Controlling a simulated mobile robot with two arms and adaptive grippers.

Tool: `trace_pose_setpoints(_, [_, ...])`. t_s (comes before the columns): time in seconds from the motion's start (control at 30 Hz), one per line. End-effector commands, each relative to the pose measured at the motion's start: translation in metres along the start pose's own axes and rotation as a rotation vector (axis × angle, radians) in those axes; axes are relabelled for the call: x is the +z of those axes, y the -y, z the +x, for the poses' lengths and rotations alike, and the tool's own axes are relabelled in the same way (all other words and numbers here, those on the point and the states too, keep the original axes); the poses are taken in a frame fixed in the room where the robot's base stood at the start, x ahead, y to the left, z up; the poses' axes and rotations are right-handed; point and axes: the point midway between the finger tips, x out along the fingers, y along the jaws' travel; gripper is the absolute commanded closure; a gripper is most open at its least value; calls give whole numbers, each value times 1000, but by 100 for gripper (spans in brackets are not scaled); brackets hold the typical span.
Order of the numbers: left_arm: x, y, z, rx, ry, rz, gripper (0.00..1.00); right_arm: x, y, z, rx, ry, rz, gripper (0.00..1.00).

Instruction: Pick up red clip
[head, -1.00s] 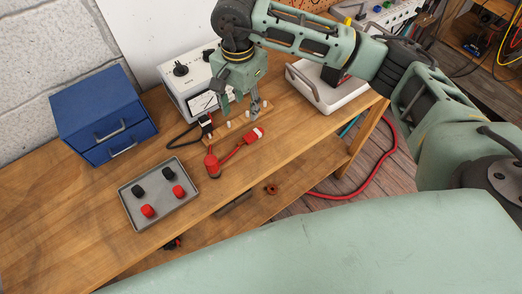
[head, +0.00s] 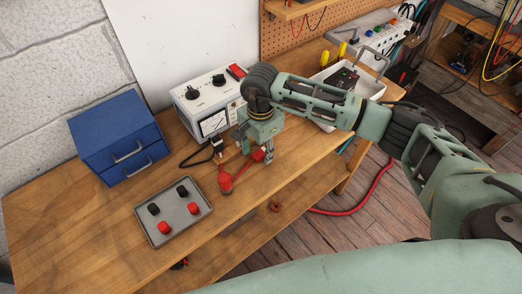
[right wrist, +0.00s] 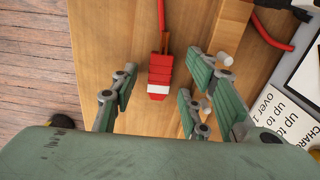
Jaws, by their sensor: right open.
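The red clip (right wrist: 160,70) has a white band and lies on the wooden bench top. In the right wrist view it sits between the two spread fingers of my right gripper (right wrist: 160,88), with a gap on each side. In the head view the red clip (head: 258,155) is partly hidden behind my right gripper (head: 256,151), which points down over it. The right gripper is open and empty. A red cable runs from the clip to a red end piece (head: 225,182) nearer the front edge. My left gripper is not in view.
A blue drawer box (head: 117,135) stands left.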

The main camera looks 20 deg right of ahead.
Motion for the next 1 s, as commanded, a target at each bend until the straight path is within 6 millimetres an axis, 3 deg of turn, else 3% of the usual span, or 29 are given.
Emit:
trace_pose_setpoints(0.2, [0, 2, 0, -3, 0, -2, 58, 0, 0, 1, 0, 0, 0, 60])
trace_pose_setpoints(0.6, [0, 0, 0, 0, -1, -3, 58, 0, 0, 0, 0, 0, 0, 93])
trace_pose_setpoints(1.0, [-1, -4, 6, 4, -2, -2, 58, 0, 1, -7, -2, 0, 1, 93])
